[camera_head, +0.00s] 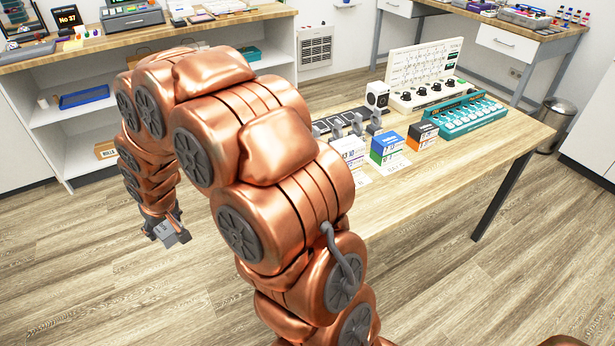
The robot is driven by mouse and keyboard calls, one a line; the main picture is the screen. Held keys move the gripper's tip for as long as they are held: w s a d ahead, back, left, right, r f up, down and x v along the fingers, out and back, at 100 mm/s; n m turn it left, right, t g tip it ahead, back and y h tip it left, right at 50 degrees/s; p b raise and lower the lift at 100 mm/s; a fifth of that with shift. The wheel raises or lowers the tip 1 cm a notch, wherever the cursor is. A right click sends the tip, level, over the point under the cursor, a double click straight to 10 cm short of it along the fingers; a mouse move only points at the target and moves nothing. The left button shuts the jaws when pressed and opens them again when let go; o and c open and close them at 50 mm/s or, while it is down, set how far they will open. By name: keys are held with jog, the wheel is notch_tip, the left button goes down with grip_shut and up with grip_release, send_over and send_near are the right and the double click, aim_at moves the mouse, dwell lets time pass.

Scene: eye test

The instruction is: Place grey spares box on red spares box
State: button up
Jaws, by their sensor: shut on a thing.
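My gripper (160,222) hangs at the end of my copper arm at the left, above the floor and left of the wooden table. It is shut on a small grey box (177,237), seen partly below the fingers and apart from any surface as far as I can tell. I take this for the grey spares box. No red spares box can be made out; my arm hides the left part of the table.
A shelf unit (65,140) stands at the back left. Floor at the lower left is clear.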

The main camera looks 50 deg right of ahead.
jog(key=s+d+r+n+y+b, duration=0.1)
jog(key=s+d+r+n, duration=0.15)
jog(key=d, duration=0.45)
jog(key=s+d+r+n+y+b, duration=0.1)
jog(key=s+d+n+b, duration=0.15)
jog(key=d, duration=0.45)
jog(key=s+d+r+n+y+b, duration=0.1)
jog(key=s+d+r+n, duration=0.15)
jog(key=d, duration=0.45)
jog(key=s+d+n+g+b, duration=0.1)
jog(key=s+d+n, duration=0.1)
jog(key=s+d, duration=0.35)
jog(key=s+d+n+g+y+b, duration=0.1)
jog(key=s+d+n, duration=0.1)
jog(key=s, duration=0.7)
jog(key=s+d+n+g+b, duration=0.1)
jog(key=s+d+n, duration=0.1)
jog(key=s+d, duration=0.35)
jog(key=w+p, duration=0.1)
jog(key=w, duration=0.3)
jog(key=w+p, duration=0.1)
jog(key=w, duration=0.4)
jog(key=w+a+f+p, duration=0.1)
jog(key=w, duration=0.4)
jog(key=shift+f, duration=1.8)
jog(key=shift+f, duration=0.1)
